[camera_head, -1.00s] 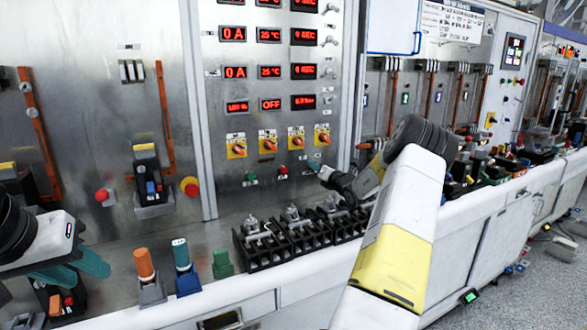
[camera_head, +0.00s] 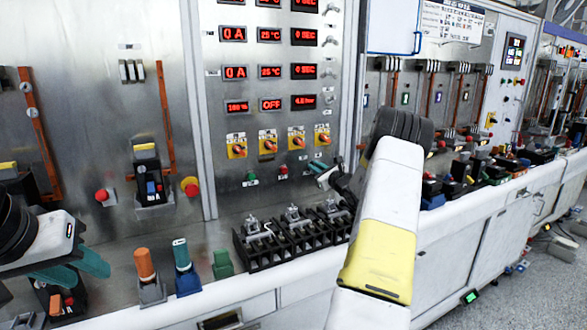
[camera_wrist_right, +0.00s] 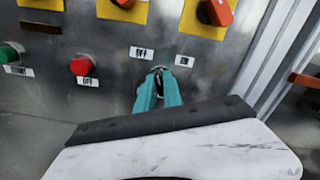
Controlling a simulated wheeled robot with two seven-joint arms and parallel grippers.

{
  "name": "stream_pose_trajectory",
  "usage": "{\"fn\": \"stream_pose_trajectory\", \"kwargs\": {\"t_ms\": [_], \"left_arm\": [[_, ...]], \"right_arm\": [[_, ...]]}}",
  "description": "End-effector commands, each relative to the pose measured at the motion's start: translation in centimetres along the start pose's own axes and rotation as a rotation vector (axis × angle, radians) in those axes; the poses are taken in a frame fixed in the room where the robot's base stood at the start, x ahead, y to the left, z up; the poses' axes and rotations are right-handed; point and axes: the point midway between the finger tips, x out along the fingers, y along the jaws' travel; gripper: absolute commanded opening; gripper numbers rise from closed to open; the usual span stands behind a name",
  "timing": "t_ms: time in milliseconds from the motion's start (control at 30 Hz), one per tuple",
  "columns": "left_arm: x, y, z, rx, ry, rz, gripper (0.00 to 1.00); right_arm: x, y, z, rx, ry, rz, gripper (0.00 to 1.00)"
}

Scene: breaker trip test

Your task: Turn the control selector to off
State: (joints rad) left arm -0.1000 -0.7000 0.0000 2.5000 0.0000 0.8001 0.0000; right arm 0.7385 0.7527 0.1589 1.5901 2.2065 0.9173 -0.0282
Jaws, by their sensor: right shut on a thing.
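The control selector (camera_wrist_right: 158,71) is a small dark knob on the metal panel, between an OFF label (camera_wrist_right: 141,53) at its left and an ON label (camera_wrist_right: 184,61) at its right in the right wrist view. My right gripper (camera_wrist_right: 158,88) is shut on it with teal fingers, which hide most of the knob, so I cannot tell its pointing direction. In the head view my right gripper (camera_head: 318,167) reaches the panel below the orange rotary switches. My left gripper (camera_head: 82,270) hangs at the lower left, empty, its teal fingers apart.
A red button (camera_wrist_right: 82,66) and a green button (camera_wrist_right: 9,53) sit left of the selector. Orange rotary switches (camera_head: 268,146) are just above. Black terminal blocks (camera_head: 290,240) stand below on the bench, with coloured handles (camera_head: 145,264) further left.

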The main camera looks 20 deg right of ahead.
Motion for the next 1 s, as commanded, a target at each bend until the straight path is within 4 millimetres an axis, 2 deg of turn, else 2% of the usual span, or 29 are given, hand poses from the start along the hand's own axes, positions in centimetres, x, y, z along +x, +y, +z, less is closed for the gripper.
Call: {"fn": "stream_pose_trajectory", "kwargs": {"t_ms": [200, 500, 1000], "left_arm": [[0.0, 0.0, 0.0, 0.0, 0.0, 0.0, 0.36], [0.0, 0.0, 0.0, 0.0, 0.0, 0.0, 0.36], [0.0, 0.0, 0.0, 0.0, 0.0, 0.0, 0.36]], "right_arm": [[-0.02, 0.13, -0.13, -0.174, 0.003, 0.002, 0.0], [-0.05, 0.13, -0.16, -0.334, 0.003, 0.002, 0.0], [-0.07, 0.14, -0.2, -0.396, 0.003, 0.002, 0.0]]}}
